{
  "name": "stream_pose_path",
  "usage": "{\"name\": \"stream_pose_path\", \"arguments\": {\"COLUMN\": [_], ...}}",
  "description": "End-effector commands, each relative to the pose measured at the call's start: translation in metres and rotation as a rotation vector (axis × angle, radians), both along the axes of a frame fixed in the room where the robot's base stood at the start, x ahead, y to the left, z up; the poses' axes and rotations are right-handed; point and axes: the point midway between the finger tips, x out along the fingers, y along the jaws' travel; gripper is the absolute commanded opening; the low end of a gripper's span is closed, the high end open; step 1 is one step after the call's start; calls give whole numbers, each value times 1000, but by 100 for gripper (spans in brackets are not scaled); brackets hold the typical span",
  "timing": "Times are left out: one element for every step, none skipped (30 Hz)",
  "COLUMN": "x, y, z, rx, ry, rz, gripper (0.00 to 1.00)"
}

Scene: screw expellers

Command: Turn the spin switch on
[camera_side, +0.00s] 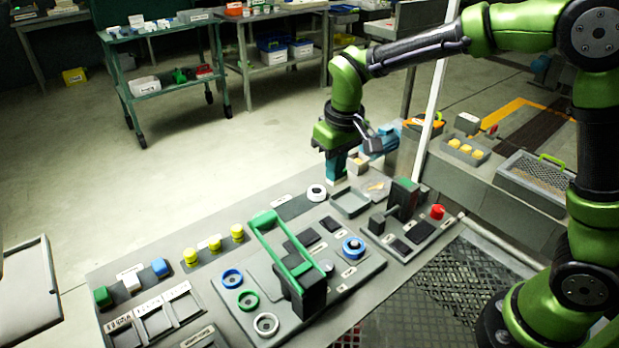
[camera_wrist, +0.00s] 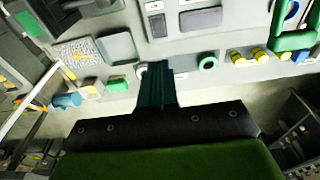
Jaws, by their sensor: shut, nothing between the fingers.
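No control has a readable label, so I cannot tell which is the spin switch. A white round knob (camera_side: 317,192) sits on a dark plate behind the panel. My gripper (camera_side: 335,178) is shut and empty, pointing down above the back of the bench, a little right of this white knob and apart from it.
A smaller panel (camera_side: 405,247) with a red button (camera_side: 438,212) and a dark green upright block (camera_side: 403,198) stands to the right. Yellow knobs (camera_side: 215,243) line the bench's back left. An empty grey tray (camera_side: 350,202) lies just below my gripper. The air above the main panel is mostly clear.

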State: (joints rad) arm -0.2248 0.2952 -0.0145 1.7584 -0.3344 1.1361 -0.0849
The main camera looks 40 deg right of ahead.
Motion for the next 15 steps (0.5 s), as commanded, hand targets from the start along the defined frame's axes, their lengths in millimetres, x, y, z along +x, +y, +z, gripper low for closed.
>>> {"name": "stream_pose_path", "arguments": {"x": [0, 1, 2, 3, 3, 5, 5, 6, 7, 8, 9, 10, 10, 11, 12], "y": [0, 0, -1, -1, -1, -1, -1, -1, -1, -1, -1, -1, -1, -1, -1], "z": [-10, -16, -24, -31, -37, -46, -53, -59, -68, -74, -80, -87, -93, -98, -103], "rx": [-1, -1, -2, -2, -1, -1, -2, -2, -2, -1, -1, -2, -2, -1, -1], "ry": [4, 6, 6, 6, 6, 6, 7, 6, 6, 6, 6, 4, 5, 4, 3], "rz": [0, 1, 0, 0, 0, 0, 0, 0, -1, -1, 0, 0, -1, -1, -1], "gripper": [0, 0, 0, 0, 0, 0, 0, 0, 0, 0, 0, 0, 0, 0, 0]}}
